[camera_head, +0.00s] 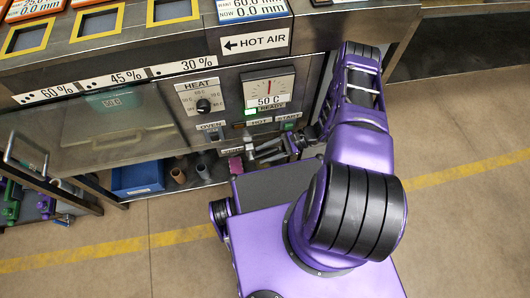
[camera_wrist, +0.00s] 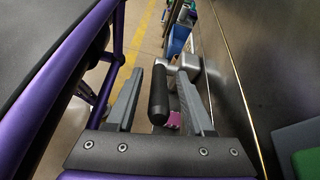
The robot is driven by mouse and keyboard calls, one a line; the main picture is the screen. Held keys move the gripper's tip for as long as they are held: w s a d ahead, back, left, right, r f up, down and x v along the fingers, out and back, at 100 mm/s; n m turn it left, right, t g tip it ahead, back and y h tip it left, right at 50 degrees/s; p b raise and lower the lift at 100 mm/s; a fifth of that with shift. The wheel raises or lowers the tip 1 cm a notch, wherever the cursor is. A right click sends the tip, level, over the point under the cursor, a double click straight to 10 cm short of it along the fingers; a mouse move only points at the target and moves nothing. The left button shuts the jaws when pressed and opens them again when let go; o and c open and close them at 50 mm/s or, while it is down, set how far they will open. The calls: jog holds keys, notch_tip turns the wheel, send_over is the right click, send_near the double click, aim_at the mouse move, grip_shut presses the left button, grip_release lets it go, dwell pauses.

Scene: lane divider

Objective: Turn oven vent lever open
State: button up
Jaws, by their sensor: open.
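The vent lever shows in the wrist view as a dark cylindrical grip (camera_wrist: 158,95) on a grey metal hub (camera_wrist: 196,66) by the steel panel. My gripper (camera_wrist: 160,76) is open, with one finger on each side of the grip; I cannot tell whether either touches it. In the head view my gripper (camera_head: 268,152) is low in front of the oven's control panel, below the gauge. The lever is hard to make out there among the grey parts. The oven (camera_head: 110,125) has a closed front window.
A heat knob (camera_head: 203,105) and a temperature gauge (camera_head: 269,89) reading 50 C sit above my gripper. A pink object (camera_head: 236,165) is just left of it. A blue bin (camera_head: 138,178) stands on the lower shelf. The floor at right is clear.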

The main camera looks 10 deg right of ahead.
jog(key=v, duration=1.7)
jog(key=shift+d+b, duration=0.25)
jog(key=shift+b, duration=0.15)
